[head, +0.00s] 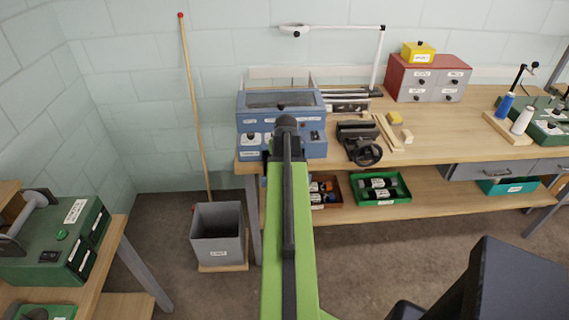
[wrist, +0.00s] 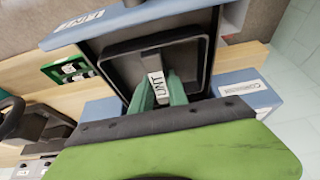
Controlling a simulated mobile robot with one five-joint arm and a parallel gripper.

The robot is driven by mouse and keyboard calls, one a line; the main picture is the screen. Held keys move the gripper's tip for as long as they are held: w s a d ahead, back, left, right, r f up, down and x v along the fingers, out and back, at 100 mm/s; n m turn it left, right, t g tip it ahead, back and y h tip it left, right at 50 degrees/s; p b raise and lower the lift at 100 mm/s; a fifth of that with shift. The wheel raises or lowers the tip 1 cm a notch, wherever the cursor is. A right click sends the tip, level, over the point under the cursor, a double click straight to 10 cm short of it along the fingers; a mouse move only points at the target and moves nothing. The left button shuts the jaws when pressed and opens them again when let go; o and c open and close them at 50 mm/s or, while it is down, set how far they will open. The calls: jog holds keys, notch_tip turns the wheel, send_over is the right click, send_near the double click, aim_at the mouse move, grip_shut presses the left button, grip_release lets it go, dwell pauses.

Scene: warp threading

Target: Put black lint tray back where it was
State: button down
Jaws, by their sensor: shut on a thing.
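The black lint tray (wrist: 187,54) shows in the wrist view, dark and shallow with a raised rim, and a white LINT label on its middle grip. My gripper (wrist: 158,78) has its two green fingers on either side of that labelled grip, shut on it. The tray lies at a dark opening in the blue machine (head: 255,119); I cannot tell how deep it sits. A LINT label (wrist: 84,19) is on the machine's blue face and a CONDENSER label (wrist: 242,88) on the other side. In the head view my arm hides the tray and fingertips.
The machine stands on a wooden bench (head: 455,128). A black vise-like tool with a wheel (head: 366,153) stands right of it. A green tray (head: 380,188) is on the shelf below.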

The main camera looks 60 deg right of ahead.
jog(key=shift+f, duration=0.15)
jog(key=c, duration=1.3)
grip_release()
jog(key=shift+r+p, duration=0.35)
jog(key=shift+r, duration=0.15)
jog(key=p+v, duration=1)
jog(key=v, duration=0.1)
jog(key=shift+r, duration=0.15)
jog(key=shift+s+a, duration=0.1)
